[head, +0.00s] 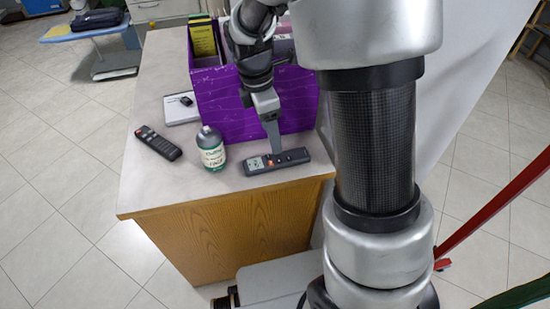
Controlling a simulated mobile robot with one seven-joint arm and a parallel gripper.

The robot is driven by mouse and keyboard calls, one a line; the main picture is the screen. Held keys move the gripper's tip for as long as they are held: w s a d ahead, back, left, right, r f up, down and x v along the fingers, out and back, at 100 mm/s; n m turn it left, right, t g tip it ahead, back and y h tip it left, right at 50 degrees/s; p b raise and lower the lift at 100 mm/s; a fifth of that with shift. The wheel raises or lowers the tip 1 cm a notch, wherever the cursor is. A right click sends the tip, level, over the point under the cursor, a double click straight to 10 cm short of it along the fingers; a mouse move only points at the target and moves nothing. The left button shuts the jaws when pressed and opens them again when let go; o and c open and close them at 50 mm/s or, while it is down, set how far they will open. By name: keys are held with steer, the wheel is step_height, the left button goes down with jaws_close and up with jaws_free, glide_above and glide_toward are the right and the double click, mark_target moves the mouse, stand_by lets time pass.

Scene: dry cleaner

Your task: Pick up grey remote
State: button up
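A dark grey remote (292,158) with a small pale screen and an orange-red button lies flat near the front edge of the counter. My gripper (275,150) points down over the middle of this remote, its tip at or just above the top face. Only one finger shows clearly, edge-on, so I cannot tell whether the gripper is open or shut, or whether it touches the remote. A second, black remote (158,144) with a red button lies at the left of the counter.
A dark bottle (211,150) with a pale label stands just left of the grey remote. A purple box (222,105) holding folders stands close behind my gripper. A white item (181,108) with a small black object lies left of the box. The counter's (150,190) front left is bare.

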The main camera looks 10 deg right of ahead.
mark_target(277, 159)
steer(key=f, duration=0.3)
steer(key=d+f+b, duration=0.1)
steer(key=f, duration=0.2)
steer(key=f+b, duration=0.1)
steer(key=f, duration=0.2)
steer(key=shift+w+d+f, duration=0.1)
steer(key=shift+d+f, duration=0.2)
steer(key=shift+f, duration=0.05)
steer(key=c, duration=1.2)
